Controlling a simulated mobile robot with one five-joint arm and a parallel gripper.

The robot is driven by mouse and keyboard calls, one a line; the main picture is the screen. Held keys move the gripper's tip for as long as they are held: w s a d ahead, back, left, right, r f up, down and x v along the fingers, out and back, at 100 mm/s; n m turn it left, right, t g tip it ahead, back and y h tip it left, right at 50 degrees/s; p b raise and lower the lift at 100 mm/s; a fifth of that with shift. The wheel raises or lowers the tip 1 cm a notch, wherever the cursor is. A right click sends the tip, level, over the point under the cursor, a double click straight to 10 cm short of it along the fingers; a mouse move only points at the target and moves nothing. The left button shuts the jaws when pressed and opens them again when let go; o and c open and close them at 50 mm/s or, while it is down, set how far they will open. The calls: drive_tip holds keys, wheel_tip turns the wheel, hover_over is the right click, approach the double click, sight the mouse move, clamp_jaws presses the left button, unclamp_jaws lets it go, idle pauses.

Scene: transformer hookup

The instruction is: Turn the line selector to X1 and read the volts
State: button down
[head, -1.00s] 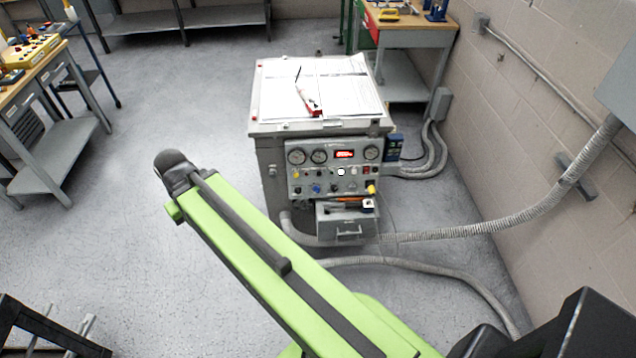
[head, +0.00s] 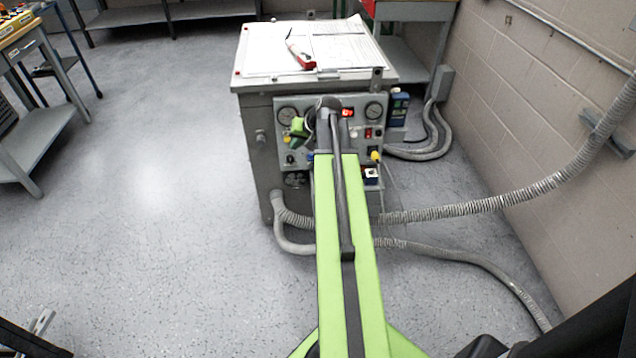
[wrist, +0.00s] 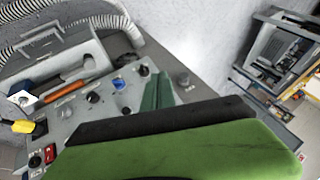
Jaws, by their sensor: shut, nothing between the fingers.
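The transformer cabinet's front panel (head: 357,143) faces me, with dials, switches and knobs. My gripper (head: 299,128) is shut and empty in front of the panel's left part. In the wrist view its dark green fingers (wrist: 157,91) are close to the panel, beside a small black knob (wrist: 143,70). A blue knob (wrist: 118,84) and another black knob (wrist: 93,97) sit in the same row. I cannot tell which knob is the line selector, or whether the fingers touch one.
A yellow knob (head: 376,156) sticks out at the panel's right. Papers (head: 335,45) lie on the cabinet top. Grey hoses (head: 470,213) run right.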

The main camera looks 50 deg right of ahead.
drive_tip(key=s+d+f+m+t+h+b, duration=0.1)
drive_tip(key=s+d+f+b, duration=0.15)
drive_tip(key=d, duration=0.45)
drive_tip(key=s+d+f+m+t+h+b, duration=0.1)
drive_tip(key=s+d+f+m+b, duration=0.15)
drive_tip(key=d, duration=0.45)
drive_tip(key=b, duration=0.7)
approach(311, 158)
drive_tip(key=w+d+f, duration=0.2)
drive_tip(key=w+d, duration=0.1)
drive_tip(key=d, duration=0.1)
drive_tip(key=a+f+b, duration=0.1)
drive_tip(key=f+n+b, duration=0.1)
drive_tip(key=shift+w+a+f, duration=0.35)
drive_tip(key=shift+w+f, duration=0.05)
